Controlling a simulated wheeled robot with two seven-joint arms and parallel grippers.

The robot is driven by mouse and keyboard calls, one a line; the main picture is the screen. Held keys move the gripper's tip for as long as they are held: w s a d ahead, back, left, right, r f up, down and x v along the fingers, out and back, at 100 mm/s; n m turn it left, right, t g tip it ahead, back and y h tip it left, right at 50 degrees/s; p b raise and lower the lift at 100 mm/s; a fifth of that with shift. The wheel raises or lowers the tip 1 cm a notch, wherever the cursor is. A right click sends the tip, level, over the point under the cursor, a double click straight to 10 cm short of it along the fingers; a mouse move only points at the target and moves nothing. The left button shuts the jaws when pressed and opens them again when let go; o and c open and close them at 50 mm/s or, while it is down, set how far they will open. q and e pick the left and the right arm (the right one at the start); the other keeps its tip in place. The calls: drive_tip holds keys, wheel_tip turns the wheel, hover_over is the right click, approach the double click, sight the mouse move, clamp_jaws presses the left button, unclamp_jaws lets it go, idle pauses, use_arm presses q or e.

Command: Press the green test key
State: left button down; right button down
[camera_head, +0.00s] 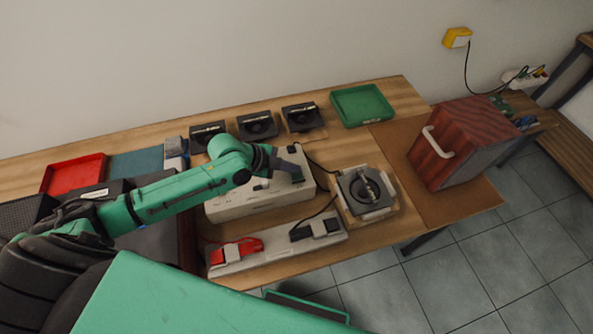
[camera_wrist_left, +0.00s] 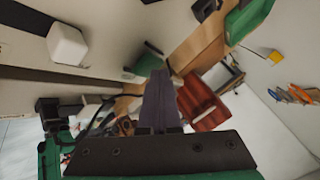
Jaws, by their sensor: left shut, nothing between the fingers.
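A white test box (camera_head: 240,206) lies on the wooden bench, partly covered by my left arm. I cannot make out a green key on it; my arm and gripper hide part of its top. My left gripper (camera_head: 291,154) is over the back right part of this box, its fingers together and empty. In the left wrist view the shut grey fingers (camera_wrist_left: 158,98) point up the picture. Whether they touch the box I cannot tell. My right gripper is not in view.
A black unit on a pale base (camera_head: 352,214) stands right of the box. A strip with red and black clips (camera_head: 275,250) lies in front. Behind are several black units (camera_head: 257,125) and a green tray (camera_head: 363,106). A red-brown wooden cabinet (camera_head: 478,128) stands at the right.

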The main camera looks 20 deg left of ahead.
sight(292, 174)
use_arm(q)
drive_tip(key=shift+r+p, duration=0.35)
drive_tip(key=shift+r, duration=0.3)
wheel_tip(292, 174, up, 5)
drive_tip(key=p, duration=0.4)
drive_tip(key=shift+r+p, duration=0.1)
drive_tip(key=shift+p, duration=0.25)
